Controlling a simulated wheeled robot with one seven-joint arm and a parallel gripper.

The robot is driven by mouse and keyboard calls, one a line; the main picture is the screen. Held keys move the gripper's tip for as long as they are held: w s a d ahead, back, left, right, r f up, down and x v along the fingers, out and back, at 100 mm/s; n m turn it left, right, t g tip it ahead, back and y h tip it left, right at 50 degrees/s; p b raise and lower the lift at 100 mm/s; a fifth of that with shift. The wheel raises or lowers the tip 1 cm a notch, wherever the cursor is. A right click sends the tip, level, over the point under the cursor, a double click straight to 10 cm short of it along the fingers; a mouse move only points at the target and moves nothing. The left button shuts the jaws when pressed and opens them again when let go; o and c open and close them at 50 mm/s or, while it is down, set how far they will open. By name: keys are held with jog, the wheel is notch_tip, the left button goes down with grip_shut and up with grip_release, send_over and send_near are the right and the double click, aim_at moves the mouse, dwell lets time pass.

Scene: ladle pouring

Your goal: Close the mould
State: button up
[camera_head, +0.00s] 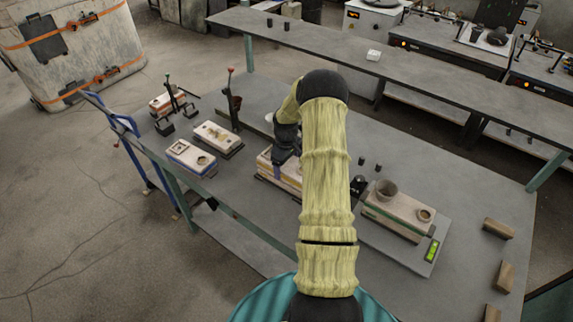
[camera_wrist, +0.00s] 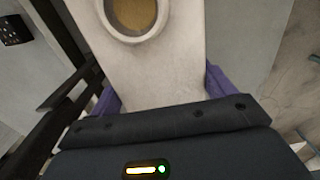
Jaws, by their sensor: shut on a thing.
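My gripper (camera_head: 287,158) is over the middle of the workbench, partly hidden by my arm. In the wrist view, its purple fingers (camera_wrist: 160,92) are on both sides of a pale mould block (camera_wrist: 155,65) with a round, brown-lined opening, and are shut on it. In the head view this mould block (camera_head: 266,160) shows left of my arm, low over the bench. My arm hides its right part, and I cannot tell whether it rests on another half. Two separate pale mould pieces lie further left: one with brown marks (camera_head: 218,135) and one with a round hole (camera_head: 189,155).
A closed-looking mould (camera_head: 398,210) with a grey cup (camera_head: 386,189) on top stands on a scale (camera_head: 432,250) at right. Upright clamp handles (camera_head: 231,95) stand at the left. Wooden blocks (camera_head: 499,228) lie at the right edge. Bare bench lies at the back right.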

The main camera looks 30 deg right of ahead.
jog(key=shift+w+f, duration=0.1)
jog(key=shift+f, duration=0.2)
dwell(0.4)
